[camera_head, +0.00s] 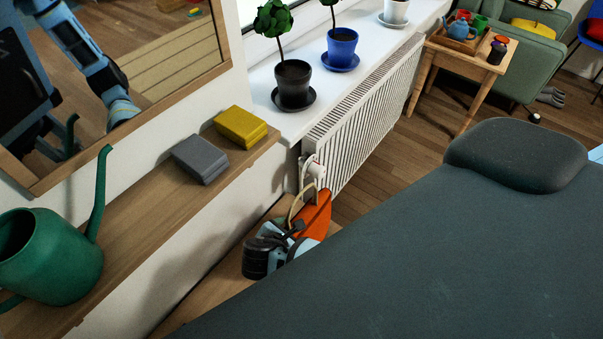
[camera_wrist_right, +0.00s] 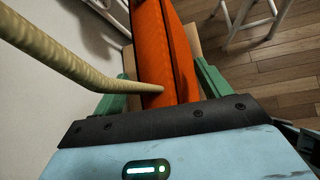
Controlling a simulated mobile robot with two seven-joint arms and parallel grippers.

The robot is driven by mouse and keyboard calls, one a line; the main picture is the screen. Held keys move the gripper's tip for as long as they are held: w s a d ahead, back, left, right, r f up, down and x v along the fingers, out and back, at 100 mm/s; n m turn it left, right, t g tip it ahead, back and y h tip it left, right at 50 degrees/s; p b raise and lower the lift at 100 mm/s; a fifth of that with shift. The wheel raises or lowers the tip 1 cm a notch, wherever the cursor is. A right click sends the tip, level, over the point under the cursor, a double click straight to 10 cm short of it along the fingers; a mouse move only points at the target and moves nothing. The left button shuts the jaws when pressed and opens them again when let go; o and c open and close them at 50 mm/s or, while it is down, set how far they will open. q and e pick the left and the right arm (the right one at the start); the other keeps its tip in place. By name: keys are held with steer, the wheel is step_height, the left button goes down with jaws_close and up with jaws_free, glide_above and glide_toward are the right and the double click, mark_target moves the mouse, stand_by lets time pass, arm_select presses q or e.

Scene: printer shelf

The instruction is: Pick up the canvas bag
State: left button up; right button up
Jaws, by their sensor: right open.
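The canvas bag (camera_head: 319,213) is orange with a cream rope handle, and it stands low by the radiator's near end. Its lower part is hidden behind the dark padded surface and my right gripper (camera_head: 283,243). In the right wrist view the orange bag (camera_wrist_right: 162,55) lies ahead between the two green fingers of my right gripper (camera_wrist_right: 163,82), which are apart. The rope handle (camera_wrist_right: 55,50) crosses close in front of the camera from the upper left towards the bag. I cannot tell whether the fingers touch the bag. My left gripper is not in view.
A wooden wall shelf (camera_head: 150,215) holds a green watering can (camera_head: 50,255), a grey box (camera_head: 201,158) and a yellow box (camera_head: 240,127). The white radiator (camera_head: 365,115) is behind the bag. A large dark padded surface (camera_head: 430,250) fills the right foreground.

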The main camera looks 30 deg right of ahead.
steer(key=shift+w+d+f, duration=0.1)
steer(key=shift+d+f, duration=0.1)
steer(key=shift+f, duration=0.05)
steer(key=shift+c, duration=0.4)
steer(key=shift+r, duration=0.1)
jaws_close()
